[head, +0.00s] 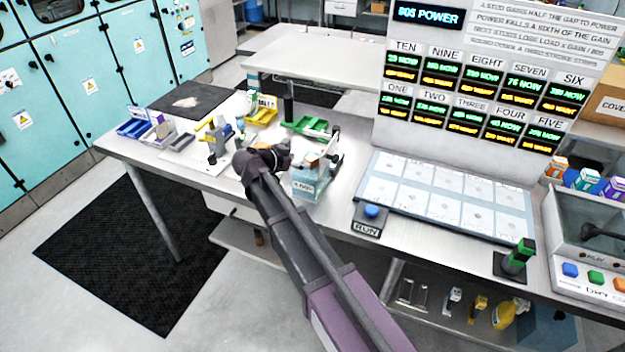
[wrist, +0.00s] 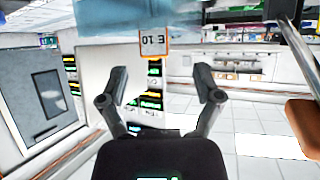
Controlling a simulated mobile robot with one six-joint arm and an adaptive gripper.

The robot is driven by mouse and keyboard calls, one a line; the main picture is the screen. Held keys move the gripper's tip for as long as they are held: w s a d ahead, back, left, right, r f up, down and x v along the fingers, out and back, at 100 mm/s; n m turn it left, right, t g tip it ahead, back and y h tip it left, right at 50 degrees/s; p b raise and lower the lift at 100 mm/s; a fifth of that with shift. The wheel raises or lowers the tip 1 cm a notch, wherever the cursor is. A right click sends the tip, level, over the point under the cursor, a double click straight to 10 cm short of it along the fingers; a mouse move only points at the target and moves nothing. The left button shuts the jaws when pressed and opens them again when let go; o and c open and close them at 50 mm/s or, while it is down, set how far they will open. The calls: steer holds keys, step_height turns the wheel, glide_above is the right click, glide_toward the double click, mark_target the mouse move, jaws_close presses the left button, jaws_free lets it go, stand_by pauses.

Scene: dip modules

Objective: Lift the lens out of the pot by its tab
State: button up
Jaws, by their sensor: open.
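In the head view, the pale blue pot (head: 320,188) with a white label stands near the table's front edge, beside my wrist. In the wrist view, an orange-edged white tab (wrist: 153,43) with upside-down "E 10" lettering hangs from a pale translucent body (wrist: 135,14) at the top. I cannot tell whether that body is lens or pot wall. My gripper (wrist: 160,78) is open and empty, its fingers wide apart. The tab lies between the two fingers' lines but above their tips in the picture, with no contact seen. The lens itself is not clearly seen.
A run button box (head: 370,219) and the pale slotted board (head: 450,195) stand to the right. The white table behind (head: 330,65) is mostly clear.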

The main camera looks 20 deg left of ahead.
mark_target(310, 158)
steer(key=shift+w, duration=0.1)
stand_by(0.3)
steer(key=shift+d+r+b+x, duration=0.2)
steer(key=shift+b+x, duration=0.3)
steer(key=shift+x, duration=0.8)
steer(key=shift+d+r+b+x, duration=0.15)
steer(key=shift+b+x, duration=0.3)
steer(key=shift+x, duration=0.85)
steer(key=shift+f, duration=0.1)
jaws_close()
